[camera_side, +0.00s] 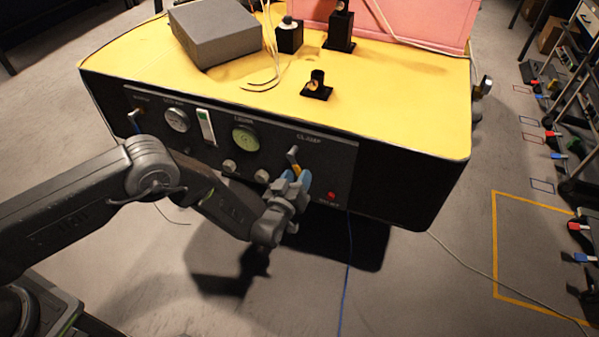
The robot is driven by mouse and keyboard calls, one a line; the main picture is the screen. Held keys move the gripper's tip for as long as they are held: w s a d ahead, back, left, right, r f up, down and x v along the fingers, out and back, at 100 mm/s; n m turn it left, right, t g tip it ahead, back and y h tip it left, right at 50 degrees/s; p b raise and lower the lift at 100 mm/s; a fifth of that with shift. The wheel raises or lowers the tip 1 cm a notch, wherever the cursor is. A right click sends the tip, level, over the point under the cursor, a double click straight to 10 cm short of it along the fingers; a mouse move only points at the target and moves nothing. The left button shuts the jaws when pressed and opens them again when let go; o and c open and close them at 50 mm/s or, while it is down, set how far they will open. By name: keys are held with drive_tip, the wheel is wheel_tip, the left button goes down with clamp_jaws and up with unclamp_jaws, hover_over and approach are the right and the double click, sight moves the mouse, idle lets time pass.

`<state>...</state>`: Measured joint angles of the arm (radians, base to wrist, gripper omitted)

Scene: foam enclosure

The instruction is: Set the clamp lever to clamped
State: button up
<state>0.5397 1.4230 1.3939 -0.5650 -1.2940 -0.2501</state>
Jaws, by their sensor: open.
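The clamp lever (293,155) is on the dark front panel of the yellow-topped box, just under the "CLAMP" label. It has a light grey tip and a yellow-orange part lower down. It slants, with its tip at the upper left. My gripper (296,178) is just below the lever's tip, in front of the panel. Its blue-grey fingertips are apart, and the yellow-orange part shows between them. I cannot tell whether the fingers touch the lever. Part of the lever's lower end is hidden by the gripper.
The panel (337,165) also carries a red button (331,195), a green-faced dial (245,138), a white-faced gauge (177,119), small knobs and another lever (134,118). A grey block (215,35) and black mounts (317,87) stand on the yellow top (420,110). A blue cable (348,270) hangs below.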

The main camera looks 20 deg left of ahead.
drive_tip(key=shift+w, duration=1)
drive_tip(key=shift+c, duration=0.3)
clamp_jaws()
